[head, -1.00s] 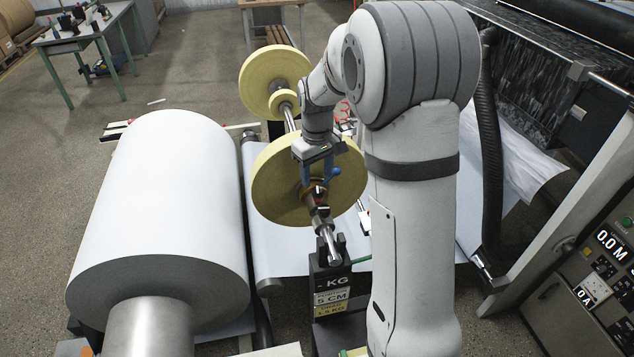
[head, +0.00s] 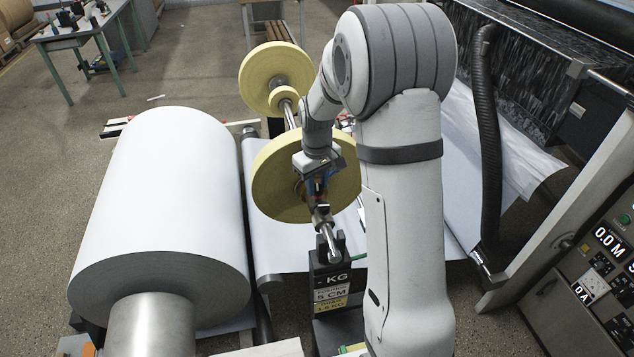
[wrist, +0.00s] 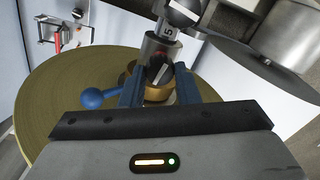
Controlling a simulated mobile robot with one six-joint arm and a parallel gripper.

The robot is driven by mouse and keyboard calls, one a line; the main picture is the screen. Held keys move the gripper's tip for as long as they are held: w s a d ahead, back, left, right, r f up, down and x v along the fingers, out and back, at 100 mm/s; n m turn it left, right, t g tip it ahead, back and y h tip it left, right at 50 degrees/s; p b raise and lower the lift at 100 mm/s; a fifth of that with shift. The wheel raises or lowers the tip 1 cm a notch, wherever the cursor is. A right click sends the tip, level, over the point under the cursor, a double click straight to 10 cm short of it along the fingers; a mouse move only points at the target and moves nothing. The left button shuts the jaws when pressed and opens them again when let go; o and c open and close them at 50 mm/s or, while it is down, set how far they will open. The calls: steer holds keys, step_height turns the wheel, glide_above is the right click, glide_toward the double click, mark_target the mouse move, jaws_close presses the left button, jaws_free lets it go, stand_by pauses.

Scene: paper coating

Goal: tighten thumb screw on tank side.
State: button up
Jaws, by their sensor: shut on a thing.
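A dark knob with a pale bar (wrist: 160,68), seemingly the thumb screw, sits on a brass-coloured collar (wrist: 158,94) around a metal shaft, in front of a yellow roll (wrist: 60,80). My gripper (wrist: 157,80) has its blue fingers on either side of the knob and collar and is shut on the knob; the exact contact is partly hidden. A blue ball-ended lever (wrist: 92,98) sticks out left of the fingers. In the head view my gripper (head: 317,186) is at the near face of the yellow roll (head: 275,180), and the knob is hidden there. I cannot make out a tank.
A large white paper roll (head: 160,200) stands left of the shaft. A black block with labels (head: 330,275) is below the shaft end. A second yellow roll (head: 262,75) is behind. A control panel (head: 600,270) and a black hose (head: 487,150) are at right.

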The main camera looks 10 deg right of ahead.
steer(key=c, duration=0.3)
steer(key=shift+m, duration=0.3)
steer(key=m+b, duration=0.2)
steer(key=m, duration=0.1)
steer(key=shift+f, duration=0.15)
steer(key=m+b, duration=0.1)
steer(key=m, duration=0.4)
steer(key=shift+b, duration=0.3)
steer(key=m+b, duration=0.1)
steer(key=m, duration=0.3)
steer(key=shift+d+m, duration=0.1)
steer(key=shift+m, duration=0.2)
steer(key=shift+m+b, duration=0.55)
steer(key=shift+m, duration=1.45)
